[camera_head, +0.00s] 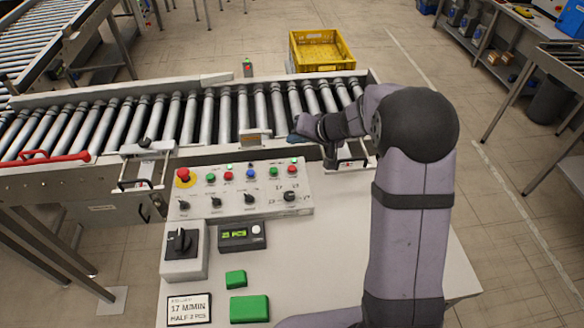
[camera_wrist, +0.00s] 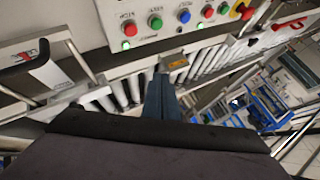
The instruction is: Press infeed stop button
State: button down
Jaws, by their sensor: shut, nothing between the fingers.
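The grey control panel (camera_head: 240,190) has a row of round buttons. Two are plain red: one left of centre (camera_head: 228,176) and one at the right end (camera_head: 293,169). In the wrist view these are the red button by the green one (camera_wrist: 208,12) and the end red button (camera_wrist: 129,29). The labels are too small to tell which is the infeed stop. My gripper (camera_head: 329,158) is beyond the panel's right end, by the conveyor edge. Its dark blue fingers (camera_wrist: 160,78) are shut and empty, apart from the buttons.
A red emergency stop (camera_head: 183,175) on yellow is at the panel's left end. Green and blue buttons and black knobs sit close by. The roller conveyor (camera_head: 200,82) runs behind, with a yellow crate (camera_head: 322,50) beyond it. Green blocks (camera_head: 249,308) lie on the desk.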

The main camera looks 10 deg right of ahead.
jog(key=shift+n, duration=0.3)
jog(key=shift+f, duration=0.15)
jog(key=b, duration=0.4)
send_over(295, 170)
notch_tip(295, 170, down, 7)
jog(key=shift+s, duration=0.1)
jog(key=shift+f+b, duration=0.8)
jog(key=shift+b, duration=0.3)
jog(key=shift+f+b, duration=0.9)
jog(key=shift+b, duration=0.75)
dwell(2.3)
jog(key=shift+r, duration=0.15)
jog(key=shift+r+p, duration=0.3)
jog(key=shift+r, duration=0.45)
jog(key=shift+r, duration=0.1)
jog(key=shift+r+p, duration=1.5)
jog(key=shift+r, duration=0.9)
